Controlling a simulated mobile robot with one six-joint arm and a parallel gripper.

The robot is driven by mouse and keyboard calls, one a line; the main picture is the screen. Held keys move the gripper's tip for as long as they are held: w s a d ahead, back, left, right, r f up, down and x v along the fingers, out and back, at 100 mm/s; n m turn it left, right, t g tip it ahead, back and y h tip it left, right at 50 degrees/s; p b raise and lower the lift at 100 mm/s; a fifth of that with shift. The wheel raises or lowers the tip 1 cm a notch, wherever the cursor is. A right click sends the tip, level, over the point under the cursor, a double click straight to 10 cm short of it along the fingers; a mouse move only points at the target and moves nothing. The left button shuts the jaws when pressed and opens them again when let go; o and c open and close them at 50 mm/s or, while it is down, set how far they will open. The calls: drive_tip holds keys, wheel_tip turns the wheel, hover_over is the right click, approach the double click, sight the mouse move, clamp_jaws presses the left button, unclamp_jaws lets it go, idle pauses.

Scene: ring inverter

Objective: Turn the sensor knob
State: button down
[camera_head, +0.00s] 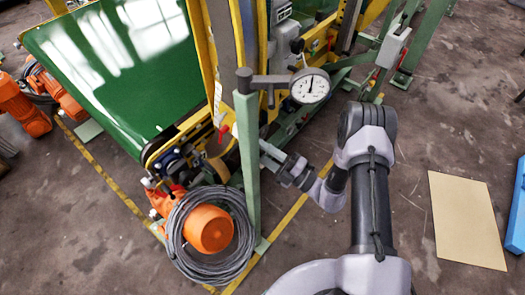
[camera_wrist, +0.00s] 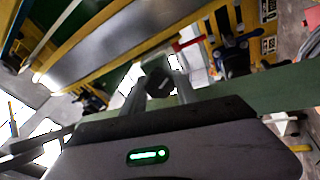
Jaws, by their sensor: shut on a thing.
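The sensor knob (camera_wrist: 159,82) is a small dark, faceted knob in the middle of the wrist view. My gripper (camera_wrist: 160,88) has a finger on either side of it and is shut on it. In the head view my gripper (camera_head: 264,149) reaches in from the right to the green upright post (camera_head: 249,165), below the round dial gauge (camera_head: 310,86). The knob cannot be made out in the head view, where the gripper and post cover that area.
A coil of grey cable (camera_head: 185,260) around an orange motor (camera_head: 208,229) sits below the gripper. The green conveyor belt (camera_head: 115,65) with its yellow frame is at the left.

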drive_tip(key=c, duration=0.9)
unclamp_jaws()
drive_tip(key=shift+c, duration=0.2)
drive_tip(key=p+v, duration=0.2)
drive_tip(key=v, duration=1.5)
drive_tip(key=shift+s, duration=0.15)
drive_tip(key=shift+d+f, duration=0.1)
drive_tip(key=shift+d, duration=0.05)
